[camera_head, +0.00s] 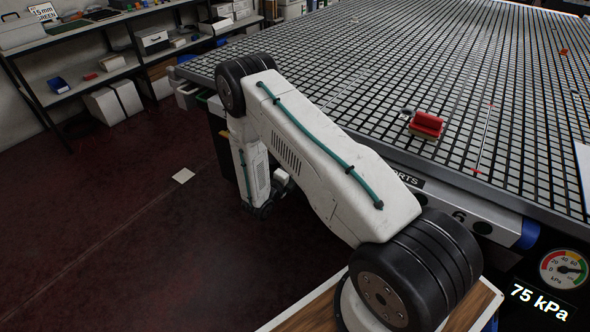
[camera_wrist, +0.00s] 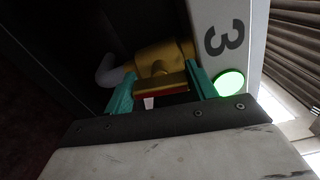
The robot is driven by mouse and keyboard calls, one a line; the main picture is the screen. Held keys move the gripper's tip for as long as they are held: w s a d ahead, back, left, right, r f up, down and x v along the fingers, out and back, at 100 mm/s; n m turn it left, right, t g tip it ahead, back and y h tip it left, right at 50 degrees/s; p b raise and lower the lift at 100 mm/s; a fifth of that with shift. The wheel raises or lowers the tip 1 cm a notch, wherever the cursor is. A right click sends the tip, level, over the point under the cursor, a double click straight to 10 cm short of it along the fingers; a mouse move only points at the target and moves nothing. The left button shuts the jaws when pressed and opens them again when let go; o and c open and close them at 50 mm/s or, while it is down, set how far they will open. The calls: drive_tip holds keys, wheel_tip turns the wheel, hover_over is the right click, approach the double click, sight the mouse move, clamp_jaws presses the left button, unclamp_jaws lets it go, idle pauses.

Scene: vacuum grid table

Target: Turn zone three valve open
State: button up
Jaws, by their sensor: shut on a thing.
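The zone three valve (camera_wrist: 155,57) shows in the wrist view as a brass body with a pipe at its left. A brass and red handle sits at its near side, between my fingers. My gripper (camera_wrist: 160,88) has teal fingers and is shut on this handle (camera_wrist: 162,85). A white panel with a black "3" (camera_wrist: 222,38) stands to the right. A round lamp (camera_wrist: 230,83) below the number glows green. In the head view my arm reaches down beside the table's left side; the valve and fingertips are hidden there.
The grid table (camera_head: 330,85) fills the right of the head view. A red block (camera_head: 427,122) lies on it. A gauge (camera_head: 564,269) at the lower right stands above a "75 kPa" label (camera_head: 540,301). Shelves (camera_head: 75,85) stand at the back left. The dark red floor is mostly clear.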

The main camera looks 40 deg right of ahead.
drive_tip(key=shift+n, duration=0.8)
drive_tip(key=o, duration=1)
drive_tip(key=v, duration=0.8)
